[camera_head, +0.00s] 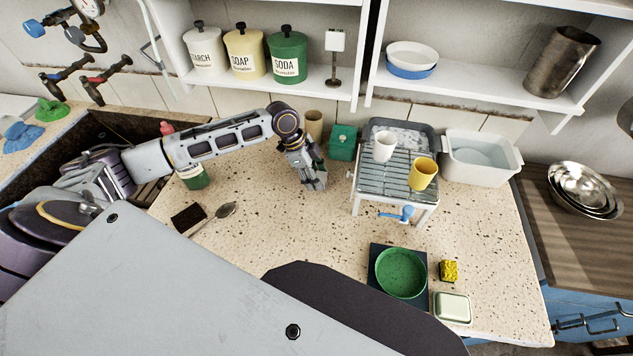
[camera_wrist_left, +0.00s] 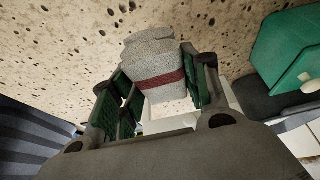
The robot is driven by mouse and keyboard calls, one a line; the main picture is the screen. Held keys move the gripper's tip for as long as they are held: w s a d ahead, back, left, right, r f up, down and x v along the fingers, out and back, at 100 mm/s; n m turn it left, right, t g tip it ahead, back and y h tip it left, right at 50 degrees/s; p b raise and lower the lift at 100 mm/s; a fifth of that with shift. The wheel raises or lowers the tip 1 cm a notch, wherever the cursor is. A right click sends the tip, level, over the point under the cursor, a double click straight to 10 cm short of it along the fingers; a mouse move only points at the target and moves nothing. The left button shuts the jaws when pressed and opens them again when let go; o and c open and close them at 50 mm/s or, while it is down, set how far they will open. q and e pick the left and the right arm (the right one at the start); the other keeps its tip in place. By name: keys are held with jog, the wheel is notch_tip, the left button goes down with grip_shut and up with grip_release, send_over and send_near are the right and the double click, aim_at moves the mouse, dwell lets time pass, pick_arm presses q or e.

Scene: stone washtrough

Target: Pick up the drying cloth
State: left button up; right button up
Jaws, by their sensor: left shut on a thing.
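The drying cloth (camera_wrist_left: 160,67) is a grey folded bundle with a dark red stripe, seen in the left wrist view between the green-padded fingers of my left gripper (camera_wrist_left: 152,95). The fingers are shut on it from both sides. In the head view my left gripper (camera_head: 313,180) points down over the speckled worktop, left of the drying rack (camera_head: 366,187). There the cloth is mostly hidden by the fingers. I cannot tell whether it still touches the worktop. My right gripper is not in view.
A green box (camera_head: 343,143) and a tan cup (camera_head: 314,125) stand close behind my left gripper. The rack holds a white cup (camera_head: 384,146) and a yellow cup (camera_head: 423,173). The worktop in front of the gripper is clear.

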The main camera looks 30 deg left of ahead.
aim_at(322, 177)
pick_arm(q)
jog(key=shift+r, duration=2.8)
jog(key=o, duration=0.4)
jog(key=c, duration=0.3)
jog(key=shift+s+f, duration=0.1)
